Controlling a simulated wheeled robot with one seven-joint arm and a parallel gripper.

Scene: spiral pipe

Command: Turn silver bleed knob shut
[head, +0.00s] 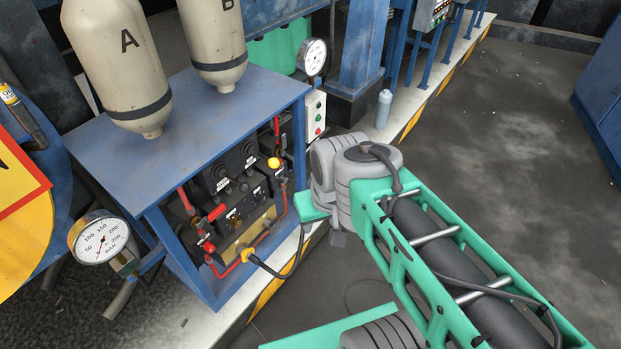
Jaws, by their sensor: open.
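I cannot make out a silver bleed knob with certainty. A valve panel (232,215) sits inside the blue cabinet, with dark knobs, white labels and red hoses. A red lever (216,213) and a yellow knob (273,162) show on it. My arm comes in from the lower right, and its grey joint and a green bracket stand just right of the cabinet's open front. The jaws of my gripper do not show; they are hidden or out of the picture.
The blue cabinet (185,93) carries tanks A (118,62) and B (214,40). Dial gauges stand at its left (101,238) and back right (313,57). A grey bottle (383,109) stands on the kerb behind my arm. The floor at right (520,130) is clear.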

